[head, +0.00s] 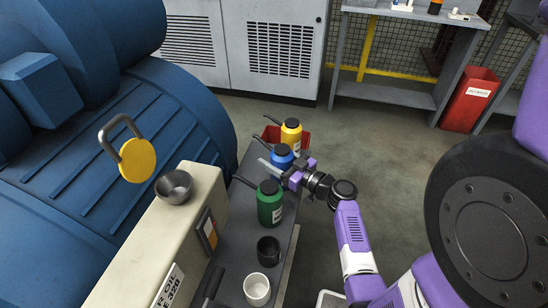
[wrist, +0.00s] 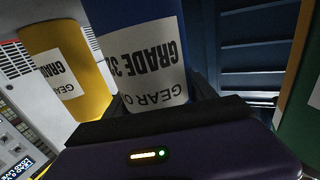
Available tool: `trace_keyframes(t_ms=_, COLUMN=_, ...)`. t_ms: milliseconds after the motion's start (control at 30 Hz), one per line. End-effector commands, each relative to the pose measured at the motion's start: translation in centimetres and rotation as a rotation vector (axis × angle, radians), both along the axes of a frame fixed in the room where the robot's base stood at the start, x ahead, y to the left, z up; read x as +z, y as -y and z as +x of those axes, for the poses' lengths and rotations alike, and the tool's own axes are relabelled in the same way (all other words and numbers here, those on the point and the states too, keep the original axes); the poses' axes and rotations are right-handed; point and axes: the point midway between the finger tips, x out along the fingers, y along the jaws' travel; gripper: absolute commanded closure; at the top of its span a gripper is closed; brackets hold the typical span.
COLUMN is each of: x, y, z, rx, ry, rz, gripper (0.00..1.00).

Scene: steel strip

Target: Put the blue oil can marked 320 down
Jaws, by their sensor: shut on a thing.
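The blue oil can (head: 281,158) stands upright between a yellow can (head: 291,136) and a green can (head: 269,204) at the grey steel strip (head: 242,238). My gripper (head: 283,172) comes in from the right and is shut on the blue can. In the wrist view the blue can (wrist: 137,30) fills the middle between the dark fingers (wrist: 160,112); its white label reads "GEAR O" and "GRADE 3", with the rest cut off. The can's base is hidden, so I cannot tell whether it touches the strip.
A black cup (head: 268,250) and a white cup (head: 257,289) stand nearer on the strip. A red container (head: 271,134) is behind, by the yellow can. A beige box (head: 145,235) with a metal bowl (head: 174,186) borders the left. Floor to the right is open.

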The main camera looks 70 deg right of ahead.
Motion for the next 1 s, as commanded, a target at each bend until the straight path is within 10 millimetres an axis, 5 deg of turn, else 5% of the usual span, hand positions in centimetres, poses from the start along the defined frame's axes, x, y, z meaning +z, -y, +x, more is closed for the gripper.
trace_keyframes(t_ms=567, x=-0.51, y=0.03, z=0.02, rx=0.0, ry=0.002, rz=-0.002, gripper=1.0)
trace_keyframes(t_ms=600, x=-0.44, y=0.04, z=0.02, rx=0.0, ry=0.002, rz=-0.002, gripper=0.31)
trace_keyframes(t_ms=733, x=-0.44, y=0.03, z=0.02, rx=0.0, ry=0.002, rz=-0.002, gripper=0.1)
trace_keyframes(t_ms=1000, x=-0.67, y=-0.03, z=-0.05, rx=0.0, ry=-0.002, rz=0.002, gripper=0.1)
